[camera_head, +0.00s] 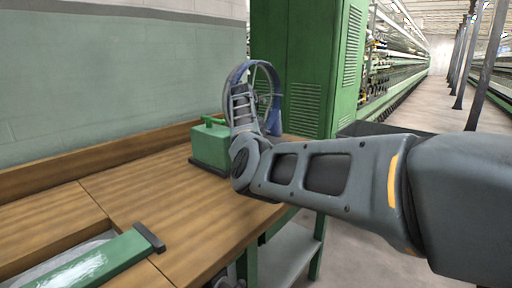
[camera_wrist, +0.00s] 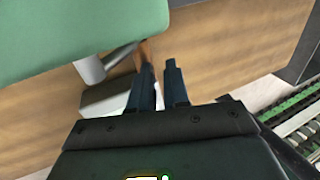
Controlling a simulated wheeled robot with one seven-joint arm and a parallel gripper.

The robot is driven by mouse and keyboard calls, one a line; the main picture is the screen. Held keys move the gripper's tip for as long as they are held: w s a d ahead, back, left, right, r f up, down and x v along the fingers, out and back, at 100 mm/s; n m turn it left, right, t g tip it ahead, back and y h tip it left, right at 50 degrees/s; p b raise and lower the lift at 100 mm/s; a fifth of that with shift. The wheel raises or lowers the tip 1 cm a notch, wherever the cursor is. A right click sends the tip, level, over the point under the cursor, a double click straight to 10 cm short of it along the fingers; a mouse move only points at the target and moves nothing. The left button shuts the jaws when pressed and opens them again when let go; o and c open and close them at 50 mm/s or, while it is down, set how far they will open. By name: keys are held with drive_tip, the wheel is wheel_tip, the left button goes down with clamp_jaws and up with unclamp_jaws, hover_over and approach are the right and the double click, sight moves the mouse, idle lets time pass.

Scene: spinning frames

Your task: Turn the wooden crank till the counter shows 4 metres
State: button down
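A green box-shaped housing with a top handle (camera_head: 210,145) stands on the wooden table, beside a large wheel with a blue-grey rim (camera_head: 232,78). My arm crosses in front of the wheel and hides part of it; my gripper cannot be made out in the head view. In the wrist view, my gripper (camera_wrist: 160,82) has its two dark fingers apart, with a narrow empty gap. A brown wooden piece, apparently the crank handle (camera_wrist: 143,53), shows just beyond the left fingertip; contact is unclear. A grey metal shaft (camera_wrist: 90,68) comes out below a green body (camera_wrist: 75,30). No counter reading is legible.
The wooden table (camera_head: 160,205) is clear in its middle. A green bar with a dark end (camera_head: 115,255) lies at front left. A tall green cabinet (camera_head: 290,60) stands behind the wheel. A machine aisle (camera_head: 440,105) runs back at right.

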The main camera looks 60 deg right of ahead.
drive_tip(key=shift+s+f, duration=0.2)
drive_tip(key=shift+f, duration=0.35)
drive_tip(key=shift+s+f, duration=0.15)
drive_tip(key=shift+f, duration=0.5)
drive_tip(key=shift+d+f+y, duration=0.15)
drive_tip(key=shift+f+y, duration=0.25)
drive_tip(key=shift+y, duration=0.1)
drive_tip(key=shift+w+f, duration=0.1)
drive_tip(key=shift+w, duration=0.1)
drive_tip(key=shift+w+a, duration=0.1)
drive_tip(key=shift+a, duration=0.2)
drive_tip(key=shift+w+a, duration=0.1)
idle(0.4)
